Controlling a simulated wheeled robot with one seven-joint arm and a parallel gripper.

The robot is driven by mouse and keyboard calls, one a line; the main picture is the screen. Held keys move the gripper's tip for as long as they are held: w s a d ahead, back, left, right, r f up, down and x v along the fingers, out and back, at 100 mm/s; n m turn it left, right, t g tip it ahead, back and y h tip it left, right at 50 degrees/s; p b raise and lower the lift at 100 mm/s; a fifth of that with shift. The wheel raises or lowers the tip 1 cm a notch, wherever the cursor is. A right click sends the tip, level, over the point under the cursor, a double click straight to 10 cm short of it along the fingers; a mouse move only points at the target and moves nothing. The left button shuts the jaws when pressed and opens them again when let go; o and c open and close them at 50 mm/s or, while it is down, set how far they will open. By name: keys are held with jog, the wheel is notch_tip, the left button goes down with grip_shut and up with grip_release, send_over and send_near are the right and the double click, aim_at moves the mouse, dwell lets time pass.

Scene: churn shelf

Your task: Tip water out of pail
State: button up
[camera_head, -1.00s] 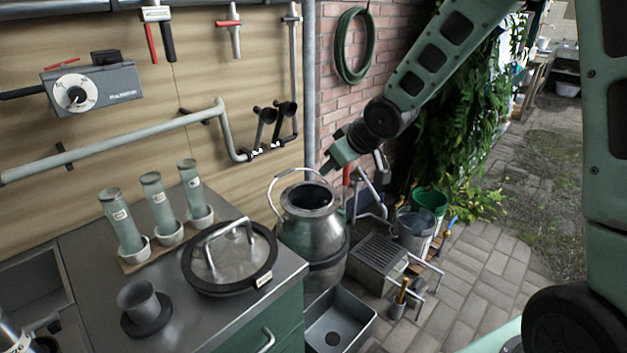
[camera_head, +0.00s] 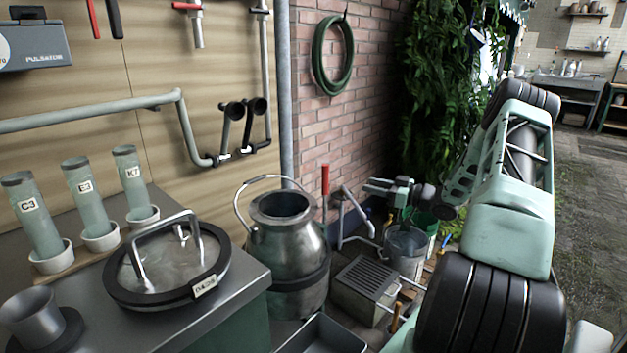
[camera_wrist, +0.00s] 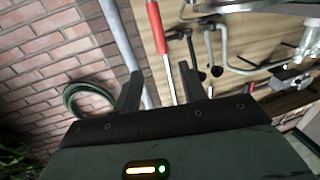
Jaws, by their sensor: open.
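The grey metal pail (camera_head: 405,252) stands upright on the paving in the head view, right of a slatted metal box. Its inside looks pale, and I cannot make out the water level. My gripper (camera_head: 368,188) is above and slightly left of the pail, pointing left, apart from it. My gripper (camera_wrist: 160,75) is open in the wrist view, with nothing held. A red handle (camera_wrist: 155,28) on a metal rod shows beyond and between the fingers. The pail is not in the wrist view.
A large milk churn (camera_head: 287,240) stands left of the slatted box (camera_head: 365,283). A green bucket (camera_head: 427,222) stands behind the pail. A red-handled lever (camera_head: 325,180) rises near the brick wall. A bench with a lidded glass-topped pan (camera_head: 120,290) fills the left. Paving at right is open.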

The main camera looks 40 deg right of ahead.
aim_at(325, 174)
jog(key=x, duration=1.7)
grip_shut()
